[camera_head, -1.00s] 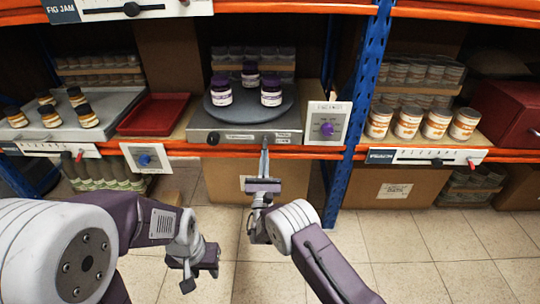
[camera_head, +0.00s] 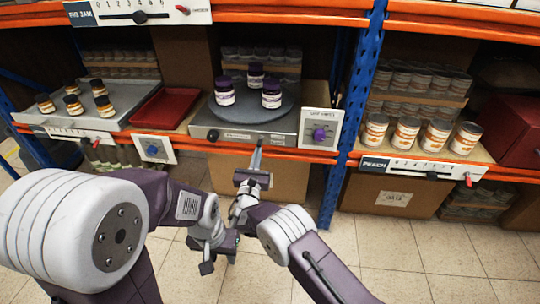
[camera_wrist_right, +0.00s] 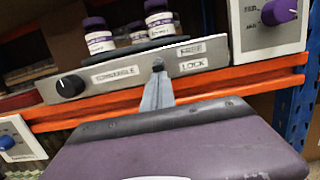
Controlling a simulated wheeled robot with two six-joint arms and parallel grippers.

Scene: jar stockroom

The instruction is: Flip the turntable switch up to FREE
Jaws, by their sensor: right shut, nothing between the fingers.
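The turntable (camera_head: 228,110) is a dark round plate on a grey base, with several white jars with purple lids on it. Its front panel (camera_wrist_right: 110,74) carries a black knob (camera_wrist_right: 70,86) at the left and FREE (camera_wrist_right: 190,49) and LOCK (camera_wrist_right: 193,64) labels at the right, FREE above LOCK. The small switch (camera_wrist_right: 158,64) sits just left of these labels; its position is unclear. My right gripper (camera_head: 257,156) is shut and empty, its fingertips (camera_wrist_right: 158,84) right at or just below the switch; contact is unclear. My left gripper (camera_head: 208,262) hangs low, apart from the shelf, its jaws unclear.
An orange shelf edge (camera_wrist_right: 240,78) runs below the panel. A purple-knob box (camera_head: 320,130) stands right of the turntable, next to a blue post (camera_head: 364,80). A red tray (camera_head: 160,106) and a blue-knob box (camera_head: 152,149) are to the left. Floor in front is clear.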

